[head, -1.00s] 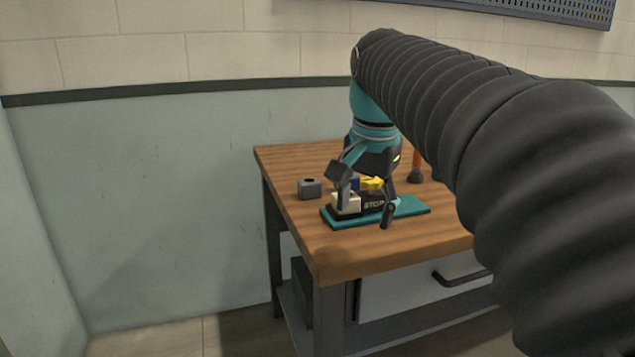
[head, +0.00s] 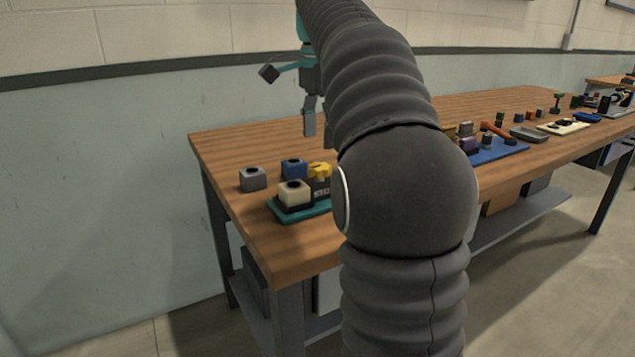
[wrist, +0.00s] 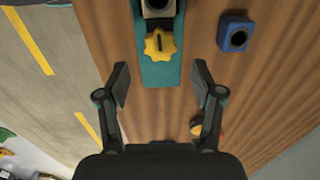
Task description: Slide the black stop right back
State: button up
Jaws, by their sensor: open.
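The black stop (head: 321,189), with white letters on its front, sits on a teal base (head: 284,214) on the wooden table. A cream block (head: 294,194) with a dark top hole is at its left, and a yellow knob (head: 319,170) shows just behind it. My arm hides the right part of the stop and base. My gripper (head: 289,96) is open and empty, raised above and behind the base. In the wrist view the yellow knob (wrist: 160,45) and teal base (wrist: 158,76) lie ahead between the spread fingers; I cannot clearly make out the stop there.
A blue block (head: 293,168) stands behind the cream block and a grey block (head: 253,178) to its left. Farther right are a blue board (head: 500,152), a grey tray (head: 529,134) and several small parts. The table's front left is clear.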

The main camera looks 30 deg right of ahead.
aim_at(319, 180)
notch_tip(319, 180, down, 11)
jog(key=shift+r+b, duration=0.2)
jog(key=shift+b, duration=1)
